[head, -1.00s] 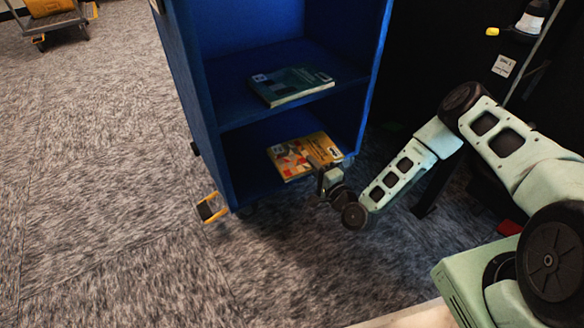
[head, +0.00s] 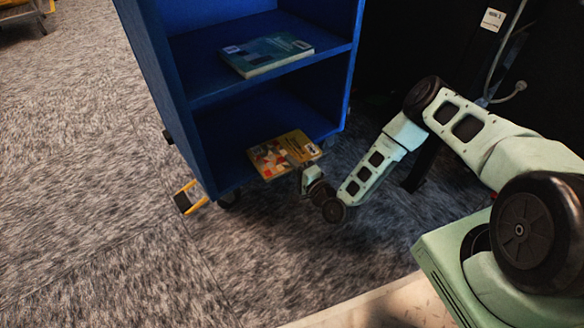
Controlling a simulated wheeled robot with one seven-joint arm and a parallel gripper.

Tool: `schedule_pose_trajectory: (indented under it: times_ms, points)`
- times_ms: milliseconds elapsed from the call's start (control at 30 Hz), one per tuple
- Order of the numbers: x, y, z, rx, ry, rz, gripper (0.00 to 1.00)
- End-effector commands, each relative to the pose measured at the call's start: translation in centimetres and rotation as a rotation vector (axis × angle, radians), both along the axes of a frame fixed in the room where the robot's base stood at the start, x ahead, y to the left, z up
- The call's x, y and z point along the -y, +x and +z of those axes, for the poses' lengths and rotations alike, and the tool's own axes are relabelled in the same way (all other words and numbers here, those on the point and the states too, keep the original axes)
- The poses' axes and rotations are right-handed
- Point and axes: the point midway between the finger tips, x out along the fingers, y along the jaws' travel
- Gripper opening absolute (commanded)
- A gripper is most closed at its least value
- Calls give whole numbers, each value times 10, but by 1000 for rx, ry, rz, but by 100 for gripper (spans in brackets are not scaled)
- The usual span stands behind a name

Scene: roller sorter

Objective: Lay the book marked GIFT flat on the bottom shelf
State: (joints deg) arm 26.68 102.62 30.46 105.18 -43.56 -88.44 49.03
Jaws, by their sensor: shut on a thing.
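A yellow book with a red and white patterned cover (head: 284,155) is at the front opening of the blue cart's bottom shelf (head: 225,160). Its lettering is too small to read, so I cannot confirm the GIFT mark. It looks nearly flat, with its near edge at or past the shelf's front edge. I cannot tell whether it touches the shelf. My gripper (head: 306,170) is shut on the book's near right edge, outside the shelf. The fingertips are small and partly hidden.
A teal book (head: 267,54) lies flat on the shelf above. The bottom shelf has free room behind and left of the yellow book. A small yellow-framed item (head: 189,197) is on the carpet by the cart's front left corner. A black panel stands to the right.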

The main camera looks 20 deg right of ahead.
Motion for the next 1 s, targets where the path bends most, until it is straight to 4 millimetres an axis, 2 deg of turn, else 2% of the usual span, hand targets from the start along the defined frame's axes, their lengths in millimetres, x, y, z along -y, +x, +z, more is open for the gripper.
schedule_pose_trajectory:
  times_ms: [300, 333, 400, 767, 867, 1000]
  points:
    - [0, 1, -2, 3, 0, 0, 0]
    - [0, 0, -1, 1, -1, 0, 25]
    - [0, 0, -1, 1, -1, 0, 38]
    - [1, -1, 4, 0, 0, 0, 38]
    - [5, -14, 4, -3, -2, 0, 38]
    - [14, -41, 6, -3, -1, 0, 38]
